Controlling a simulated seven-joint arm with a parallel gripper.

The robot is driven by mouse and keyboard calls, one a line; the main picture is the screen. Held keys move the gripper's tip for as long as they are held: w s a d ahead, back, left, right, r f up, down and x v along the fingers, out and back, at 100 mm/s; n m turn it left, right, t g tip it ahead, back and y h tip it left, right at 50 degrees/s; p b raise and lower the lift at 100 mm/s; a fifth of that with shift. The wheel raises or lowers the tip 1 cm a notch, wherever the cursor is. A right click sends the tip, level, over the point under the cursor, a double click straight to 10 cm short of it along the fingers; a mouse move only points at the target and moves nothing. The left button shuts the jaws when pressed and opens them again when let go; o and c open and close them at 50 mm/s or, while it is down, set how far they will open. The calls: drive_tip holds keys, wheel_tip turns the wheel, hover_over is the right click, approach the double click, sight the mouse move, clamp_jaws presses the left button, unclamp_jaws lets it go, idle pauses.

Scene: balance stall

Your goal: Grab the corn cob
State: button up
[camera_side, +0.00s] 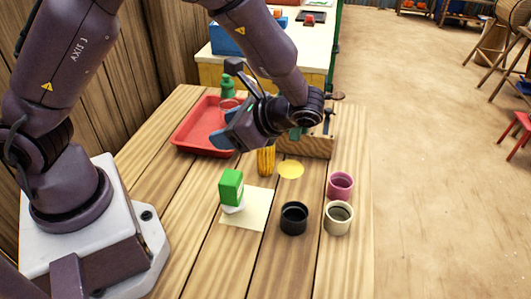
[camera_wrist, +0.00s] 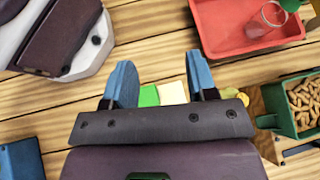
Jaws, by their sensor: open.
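The yellow corn cob (camera_side: 266,161) stands upright on the wooden table in the side view, just below my wrist and beside the yellow disc (camera_side: 290,170). Its top is partly covered by my arm. I cannot make it out in the wrist view, where the gripper body blocks the lower middle. My gripper (camera_side: 226,128) is above the table, to the left of the cob and higher than it, with its blue fingers pointing left toward the red tray. In the wrist view my gripper (camera_wrist: 160,75) is open, with nothing between the fingers.
The red tray (camera_side: 186,142) holds a clear round item. A green block (camera_side: 231,186) sits on a white piece over a pale sheet (camera_side: 250,219). Black (camera_side: 294,220), cream (camera_side: 338,220) and pink (camera_side: 341,184) cups stand right. A green bin of peanuts (camera_wrist: 301,102) is near my gripper.

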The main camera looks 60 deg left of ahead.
drive_tip(key=w+d+r+m+t+y, duration=0.65)
drive_tip(key=d+r+m+t, duration=0.2)
drive_tip(key=m+t, duration=0.5)
approach(266, 151)
wheel_tip(266, 151, up, 4)
drive_tip(key=d, duration=0.1)
drive_tip(key=shift+n, duration=0.35)
drive_tip(key=x, duration=1.2)
drive_tip(key=shift+a+f, duration=0.15)
drive_tip(key=shift+a, duration=0.3)
clamp_jaws()
